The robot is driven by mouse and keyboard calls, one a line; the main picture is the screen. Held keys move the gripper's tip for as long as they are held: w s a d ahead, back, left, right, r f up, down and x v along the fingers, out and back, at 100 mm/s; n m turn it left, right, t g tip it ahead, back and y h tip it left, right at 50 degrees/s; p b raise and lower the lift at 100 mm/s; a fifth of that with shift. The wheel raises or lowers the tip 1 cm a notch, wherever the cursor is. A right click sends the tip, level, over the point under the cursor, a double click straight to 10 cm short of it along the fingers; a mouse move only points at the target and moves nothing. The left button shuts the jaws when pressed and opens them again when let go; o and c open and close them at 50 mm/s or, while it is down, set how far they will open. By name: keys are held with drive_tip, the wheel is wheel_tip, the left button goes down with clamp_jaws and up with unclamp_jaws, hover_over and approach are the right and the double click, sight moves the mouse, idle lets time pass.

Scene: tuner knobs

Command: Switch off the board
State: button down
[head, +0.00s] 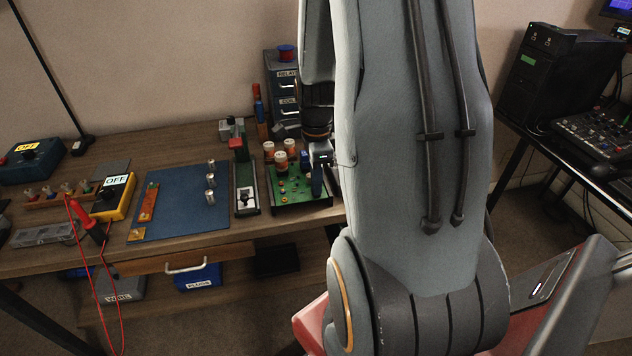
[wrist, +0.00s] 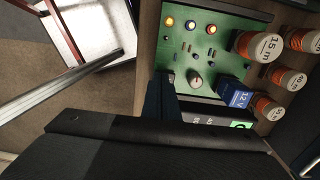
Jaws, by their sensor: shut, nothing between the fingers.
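The green board (wrist: 205,55) sits in a dark frame in the wrist view, with a row of round lamps along one edge. A pale round knob (wrist: 195,80) stands near the board's lower edge, beside a blue 12 V block (wrist: 234,93). In the head view the board (head: 290,197) lies at the right of the bench, partly behind my arm. My gripper (head: 317,183) is shut and empty over its right side. Its dark fingers (wrist: 160,100) show beside the knob; contact is unclear.
Several orange and white labelled cylinders (wrist: 258,46) stand along the board's back. A narrow panel with a lever (head: 245,190) and a blue mat (head: 180,205) lie left of it. Labelled drawers (head: 284,88) stand behind. A yellow box marked OFF (head: 114,196) sits farther left.

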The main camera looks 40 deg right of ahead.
drive_tip(key=shift+f, duration=0.4)
drive_tip(key=shift+w+d, duration=0.1)
drive_tip(key=shift+w+d+r+p, duration=0.1)
drive_tip(key=shift+w+r+p, duration=0.1)
drive_tip(key=shift+r+p, duration=0.35)
wheel_tip(320, 180, up, 14)
drive_tip(key=p, duration=0.1)
drive_tip(key=shift+s, duration=0.2)
drive_tip(key=shift+f, duration=0.15)
idle(0.3)
